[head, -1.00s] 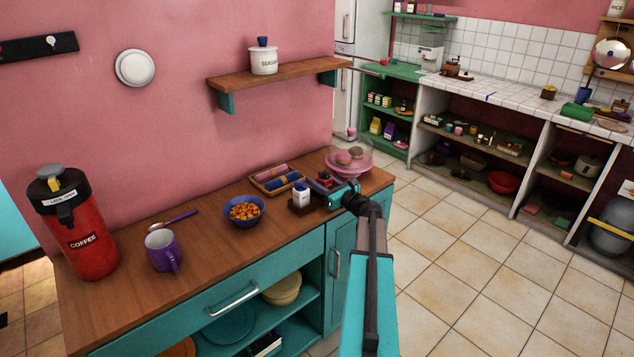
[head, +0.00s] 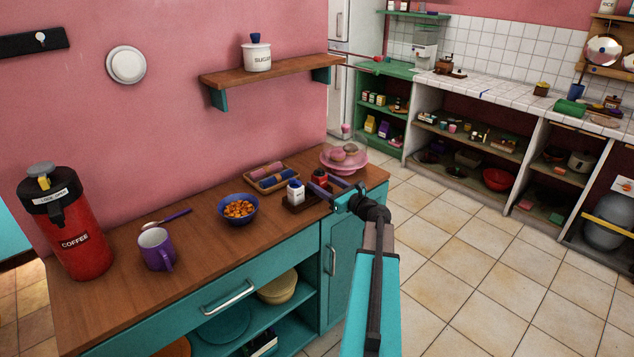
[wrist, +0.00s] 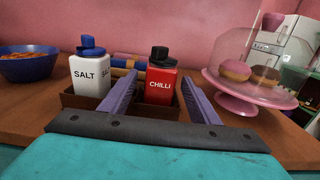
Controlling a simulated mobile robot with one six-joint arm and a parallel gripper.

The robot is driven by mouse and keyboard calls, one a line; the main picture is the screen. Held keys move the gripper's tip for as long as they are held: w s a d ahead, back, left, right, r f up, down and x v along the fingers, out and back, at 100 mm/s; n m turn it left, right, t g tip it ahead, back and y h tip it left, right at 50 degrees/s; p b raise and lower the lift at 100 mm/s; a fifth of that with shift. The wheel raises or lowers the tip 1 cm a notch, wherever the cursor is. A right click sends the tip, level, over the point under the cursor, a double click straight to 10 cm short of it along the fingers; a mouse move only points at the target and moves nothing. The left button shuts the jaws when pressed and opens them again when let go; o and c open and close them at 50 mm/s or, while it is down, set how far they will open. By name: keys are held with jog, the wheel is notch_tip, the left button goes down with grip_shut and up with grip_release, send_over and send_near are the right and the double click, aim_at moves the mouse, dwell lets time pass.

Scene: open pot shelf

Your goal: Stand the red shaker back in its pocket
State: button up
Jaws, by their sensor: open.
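The red shaker (wrist: 161,84), labelled CHILLI with a black cap, stands upright in the right side of a dark wooden holder (wrist: 74,102). The white SALT shaker (wrist: 88,75) with a blue cap stands in the left side. In the head view, the red shaker (head: 319,179) is beside the salt shaker (head: 296,191). My gripper (wrist: 159,82) is open, with one purple finger on each side of the red shaker and visible gaps between. It also shows in the head view (head: 338,190), just right of the holder.
A pink domed cake stand (head: 344,160) is close behind my gripper. A tray of rolled cloths (head: 271,177) lies behind the holder, and a blue bowl (head: 238,210) stands to its left. A purple mug (head: 157,249) and red coffee flask (head: 72,232) stand farther left.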

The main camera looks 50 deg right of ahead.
jog(key=s+b, duration=0.1)
jog(key=s, duration=0.7)
jog(key=shift+s+a, duration=0.3)
jog(key=shift+s, duration=0.05)
dwell(0.5)
